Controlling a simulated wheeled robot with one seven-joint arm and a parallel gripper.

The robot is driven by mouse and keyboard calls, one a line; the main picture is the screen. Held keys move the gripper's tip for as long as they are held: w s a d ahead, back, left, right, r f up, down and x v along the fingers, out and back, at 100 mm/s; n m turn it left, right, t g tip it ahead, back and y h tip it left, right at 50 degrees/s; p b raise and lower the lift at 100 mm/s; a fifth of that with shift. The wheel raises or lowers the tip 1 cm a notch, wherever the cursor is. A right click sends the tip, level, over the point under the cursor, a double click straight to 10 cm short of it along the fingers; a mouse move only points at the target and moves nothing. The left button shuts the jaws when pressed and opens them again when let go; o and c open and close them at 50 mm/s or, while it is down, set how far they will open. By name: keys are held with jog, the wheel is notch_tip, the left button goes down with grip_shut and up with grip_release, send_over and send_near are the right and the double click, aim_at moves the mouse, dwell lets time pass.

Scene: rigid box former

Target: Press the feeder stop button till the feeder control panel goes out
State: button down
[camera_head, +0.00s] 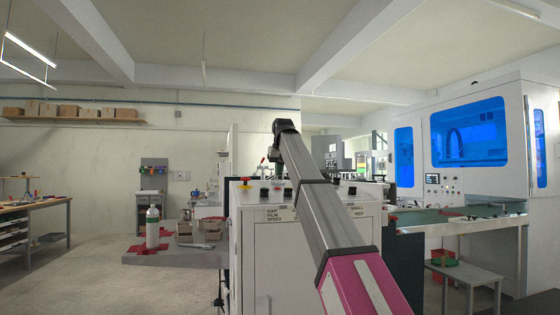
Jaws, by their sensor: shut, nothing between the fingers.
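A red mushroom button on a yellow base (245,183) stands at the left end of the sloped top of a white cabinet (275,255). Black knobs, one of them right of the button (264,193), sit along the same top, with printed labels below. I cannot tell from the print which control is the feeder stop button, or which panel is the feeder control panel. My arm reaches up from the lower right across the cabinet. Its dark end bends down to my gripper (276,160), small and shut, above and right of the red button and apart from it. My arm hides the middle of the panel.
A machine with blue windows (468,132) and a small lit panel (432,182) stands at the right. A low table (180,257) with a bottle (153,227) is left. Floor is clear farther left.

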aim_at(278, 188)
jog(key=shift+s+x, duration=0.15)
jog(key=shift+x, duration=1.15)
jog(key=shift+s+x, duration=0.15)
jog(key=shift+x, duration=1.1)
jog(key=shift+f, duration=0.15)
jog(key=shift+f, duration=0.95)
jog(key=shift+d+f, duration=0.1)
jog(key=shift+f, duration=0.05)
jog(key=shift+r, duration=0.45)
jog(key=w+v, duration=0.1)
jog(key=v, duration=1.3)
jog(key=shift+r, duration=0.35)
